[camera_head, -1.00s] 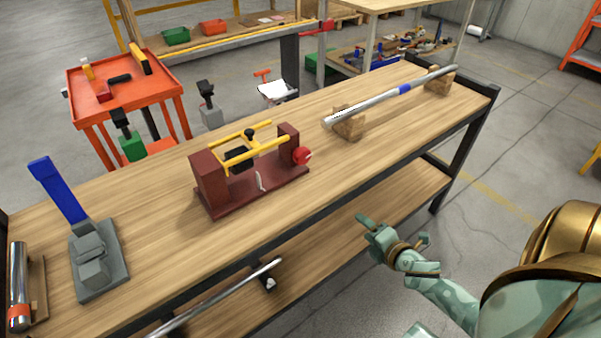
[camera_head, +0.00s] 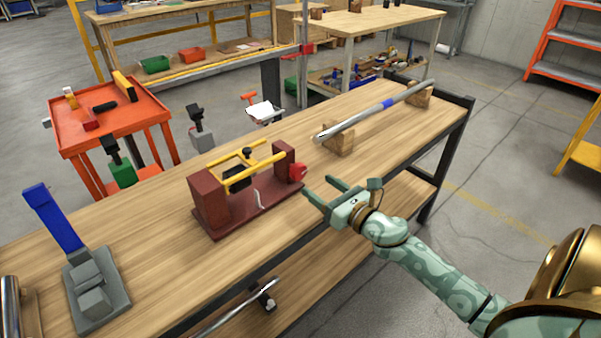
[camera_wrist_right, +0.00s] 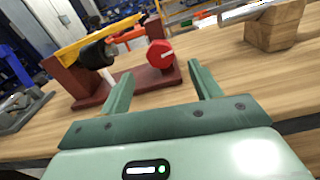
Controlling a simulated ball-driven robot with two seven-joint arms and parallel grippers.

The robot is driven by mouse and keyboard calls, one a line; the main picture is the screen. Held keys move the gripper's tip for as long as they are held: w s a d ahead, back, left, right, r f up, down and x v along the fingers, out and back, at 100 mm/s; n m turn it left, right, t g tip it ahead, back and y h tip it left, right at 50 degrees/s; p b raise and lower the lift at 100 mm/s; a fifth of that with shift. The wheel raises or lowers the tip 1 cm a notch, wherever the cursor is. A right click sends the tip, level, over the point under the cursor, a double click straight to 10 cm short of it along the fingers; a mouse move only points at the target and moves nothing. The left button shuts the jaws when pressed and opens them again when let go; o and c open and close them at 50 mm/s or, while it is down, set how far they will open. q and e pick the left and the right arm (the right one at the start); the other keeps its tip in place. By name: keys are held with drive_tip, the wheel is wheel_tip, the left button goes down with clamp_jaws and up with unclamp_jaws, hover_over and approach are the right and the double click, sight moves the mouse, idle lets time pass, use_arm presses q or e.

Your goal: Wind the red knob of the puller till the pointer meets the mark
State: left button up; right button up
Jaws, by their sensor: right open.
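The puller (camera_head: 250,222) is a dark red base with two upright end blocks and yellow bars, standing on the wooden workbench. Its red knob (camera_head: 298,172) is on the right end block. In the right wrist view the red knob (camera_wrist_right: 160,54) has a pale line on its face and sits ahead, between and beyond the fingertips. A white curved piece (camera_head: 258,199) on the puller's front may be the pointer; the mark cannot be made out. My right gripper (camera_head: 318,188) is open and empty, just right of the knob and apart from it. My left gripper is not in view.
A metal bar with a blue band (camera_head: 365,118) lies on wooden blocks at the bench's far right. A grey vise-like block with a blue lever (camera_head: 88,285) stands at left. An orange cart (camera_head: 120,128) is behind the bench. Bench top right of the knob is mostly clear.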

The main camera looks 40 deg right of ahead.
sight(301, 173)
drive_tip(key=w, duration=0.8)
drive_tip(key=shift+a+b, duration=0.3)
drive_tip(key=shift+b, duration=0.1)
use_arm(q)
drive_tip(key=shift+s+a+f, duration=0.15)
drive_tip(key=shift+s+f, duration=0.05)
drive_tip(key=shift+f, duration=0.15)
use_arm(e)
drive_tip(key=c, duration=1)
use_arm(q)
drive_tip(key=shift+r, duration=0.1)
use_arm(e)
drive_tip(key=shift+m, duration=0.3)
